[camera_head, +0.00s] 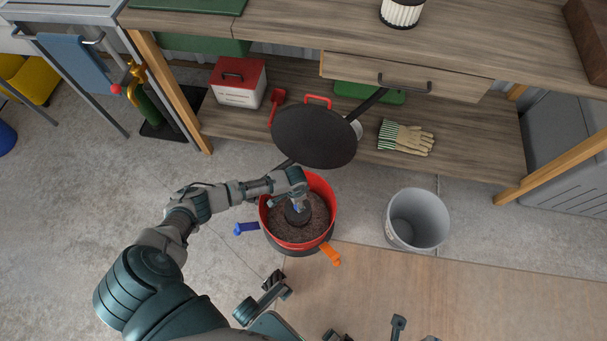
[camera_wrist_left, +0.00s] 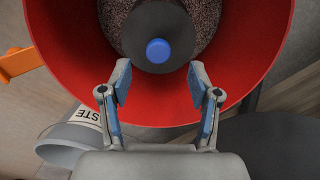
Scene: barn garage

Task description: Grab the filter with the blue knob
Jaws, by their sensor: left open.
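The filter (camera_wrist_left: 143,22) is a dark round piece with a blue knob (camera_wrist_left: 158,50) at its centre. It sits in a red bucket (camera_wrist_left: 262,62) on brown granular material. In the head view the filter (camera_head: 297,217) is partly covered by my left gripper (camera_head: 299,204), which reaches into the red bucket (camera_head: 325,187) from the left. In the left wrist view my left gripper (camera_wrist_left: 160,80) is open. Its fingertips are spread on either side, just below the knob in the picture, with nothing between them.
A black round lid (camera_head: 315,136) stands tilted behind the bucket. Blue (camera_head: 246,228) and orange (camera_head: 330,254) latches stick out from its sides. A grey bin (camera_head: 417,219) stands to the right. A wooden workbench (camera_head: 300,25) with a lower shelf is behind.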

